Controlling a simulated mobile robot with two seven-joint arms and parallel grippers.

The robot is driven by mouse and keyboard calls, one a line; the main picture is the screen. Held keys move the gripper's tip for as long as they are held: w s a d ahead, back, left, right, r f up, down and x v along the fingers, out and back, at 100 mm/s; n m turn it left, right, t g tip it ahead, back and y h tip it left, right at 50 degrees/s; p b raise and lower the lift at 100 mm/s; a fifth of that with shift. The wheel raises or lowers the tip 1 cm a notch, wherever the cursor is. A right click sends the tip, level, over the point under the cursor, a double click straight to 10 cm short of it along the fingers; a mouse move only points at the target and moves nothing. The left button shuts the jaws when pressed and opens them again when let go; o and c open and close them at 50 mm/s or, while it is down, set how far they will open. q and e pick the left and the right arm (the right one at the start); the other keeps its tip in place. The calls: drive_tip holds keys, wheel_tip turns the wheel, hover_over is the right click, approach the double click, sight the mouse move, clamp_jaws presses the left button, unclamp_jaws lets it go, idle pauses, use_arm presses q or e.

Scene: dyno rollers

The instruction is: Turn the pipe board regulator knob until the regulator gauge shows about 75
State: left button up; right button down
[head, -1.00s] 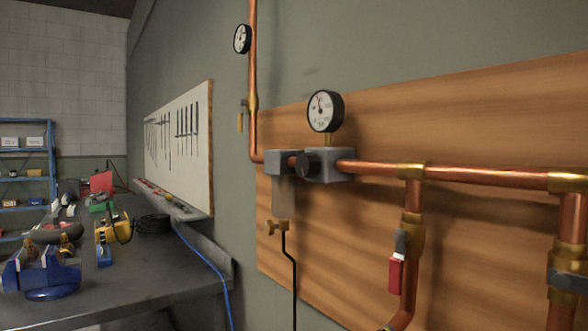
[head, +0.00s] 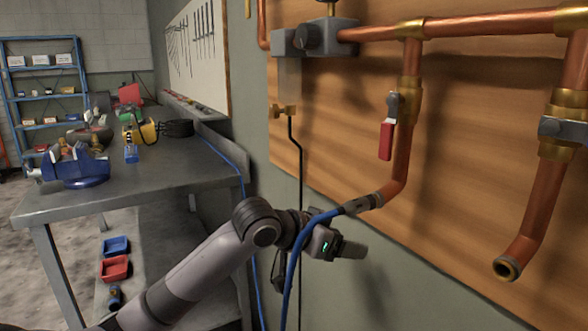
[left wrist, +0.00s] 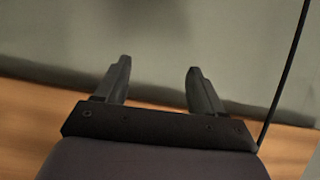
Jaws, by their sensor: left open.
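The regulator (head: 341,36) is a grey block on the copper pipe of the wooden pipe board, near the top of the head view. Its dark round knob (head: 307,38) faces out at the block's left part. The regulator gauge is above the picture's top edge, so its reading is hidden; only its brass stem shows. My left gripper (head: 350,250) is well below the regulator, in front of the wall under the board, apart from the knob. In the left wrist view my left gripper (left wrist: 158,68) is open with nothing between its fingers. My right gripper is out of view.
A red-handled valve (head: 386,138) and copper pipes hang right of the regulator. A blue hose (head: 292,270) passes by my left arm, and a thin black line (head: 300,170) hangs below the regulator. A grey workbench (head: 150,180) with a blue vise (head: 80,168) stands at left.

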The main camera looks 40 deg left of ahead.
use_arm(q)
drive_tip(key=s+a+r+t, duration=0.1)
drive_tip(key=a+r, duration=0.1)
drive_tip(key=r, duration=0.7)
drive_tip(key=a+r+t, duration=0.1)
drive_tip(key=a+r, duration=0.2)
drive_tip(key=r, duration=0.5)
drive_tip(key=n+t+h, duration=0.1)
drive_tip(key=n+t, duration=0.1)
drive_tip(key=t, duration=0.2)
approach(300, 34)
drive_tip(key=a+x, duration=0.1)
drive_tip(key=x, duration=0.3)
drive_tip(key=d+p+x, duration=0.1)
drive_tip(key=x, duration=0.2)
drive_tip(key=shift+w+d+r, duration=0.1)
drive_tip(key=shift+w+r, duration=0.05)
drive_tip(key=shift+w+d, duration=0.15)
drive_tip(key=shift+w, duration=0.55)
